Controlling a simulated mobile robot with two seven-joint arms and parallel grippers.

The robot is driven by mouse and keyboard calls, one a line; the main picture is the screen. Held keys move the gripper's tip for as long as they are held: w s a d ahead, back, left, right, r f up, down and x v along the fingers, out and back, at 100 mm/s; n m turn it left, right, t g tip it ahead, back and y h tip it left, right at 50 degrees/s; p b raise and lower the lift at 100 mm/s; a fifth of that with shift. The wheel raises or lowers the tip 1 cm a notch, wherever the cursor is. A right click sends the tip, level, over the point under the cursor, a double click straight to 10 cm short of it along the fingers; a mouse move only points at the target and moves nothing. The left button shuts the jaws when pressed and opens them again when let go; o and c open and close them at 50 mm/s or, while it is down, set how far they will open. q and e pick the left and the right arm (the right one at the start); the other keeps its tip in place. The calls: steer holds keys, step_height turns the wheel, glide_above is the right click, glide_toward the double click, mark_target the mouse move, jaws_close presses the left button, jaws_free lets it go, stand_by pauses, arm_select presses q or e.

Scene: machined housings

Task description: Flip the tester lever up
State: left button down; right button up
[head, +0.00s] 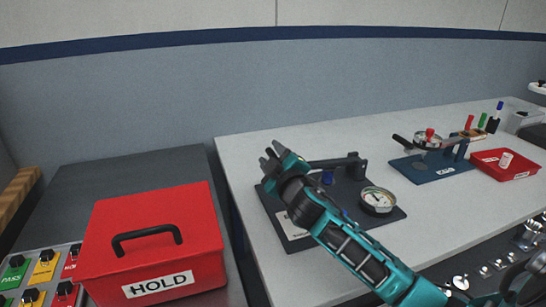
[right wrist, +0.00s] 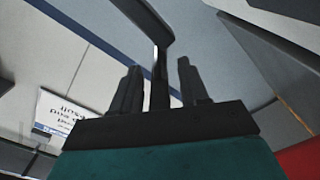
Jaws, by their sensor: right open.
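The tester is a dark plate (head: 295,240) on the light bench, with a round white-faced gauge (head: 378,200) and a blue part under its lever. The black lever (head: 335,162) runs roughly level from a post on the right to my right gripper. My right gripper (head: 271,158) is open at the lever's left end, and my forearm hides part of the plate. In the right wrist view, a dark bar (right wrist: 160,75), apparently the lever, shows between the two spread fingers; I cannot tell whether they touch it. My left gripper is not in view.
A red HOLD box (head: 190,235) stands on the dark surface at left, beside PASS and other buttons. A gap separates that surface from the bench. Further right are a blue fixture plate (head: 428,170), a red tray (head: 515,173) and several markers.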

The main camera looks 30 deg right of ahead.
steer(key=shift+c, duration=0.2)
jaws_close()
stand_by(0.4)
